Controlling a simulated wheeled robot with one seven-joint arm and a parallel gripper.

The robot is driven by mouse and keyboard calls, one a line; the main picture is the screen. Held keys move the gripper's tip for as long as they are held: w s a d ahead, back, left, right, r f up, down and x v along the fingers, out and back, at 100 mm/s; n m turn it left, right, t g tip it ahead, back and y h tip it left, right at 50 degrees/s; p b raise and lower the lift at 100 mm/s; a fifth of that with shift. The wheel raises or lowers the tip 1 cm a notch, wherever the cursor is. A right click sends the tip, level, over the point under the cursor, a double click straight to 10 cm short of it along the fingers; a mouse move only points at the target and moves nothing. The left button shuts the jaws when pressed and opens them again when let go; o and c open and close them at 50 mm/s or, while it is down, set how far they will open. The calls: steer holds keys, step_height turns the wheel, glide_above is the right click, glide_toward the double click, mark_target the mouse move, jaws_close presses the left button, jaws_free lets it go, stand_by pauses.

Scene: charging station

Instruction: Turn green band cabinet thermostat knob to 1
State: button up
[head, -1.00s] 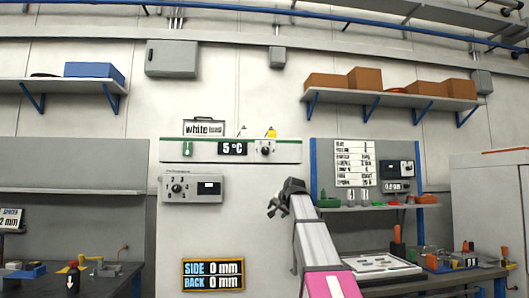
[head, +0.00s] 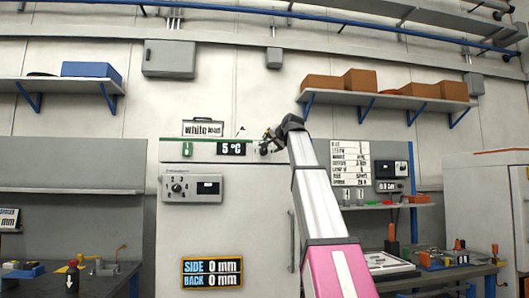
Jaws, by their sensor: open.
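The white cabinet (head: 210,230) with a green band (head: 205,140) along its top stands in the middle of the head view. Its top strip carries a thermometer sign (head: 187,149) and a black display (head: 233,149) reading 5 °C. The thermostat knob sits at the right end of this strip and is largely hidden by my gripper (head: 265,143); its setting cannot be read. My gripper is at the knob in the picture, open, its jaws small and dark. Whether it touches the knob cannot be told.
A grey control box (head: 192,188) with another dial and a small display is on the cabinet front below. A "white load" sign (head: 203,128) stands on top. Shelves and workbenches flank the cabinet.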

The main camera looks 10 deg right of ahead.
mark_target(265, 150)
steer(key=x, duration=0.8)
steer(key=shift+w, duration=0.1)
steer(key=c, duration=0.9)
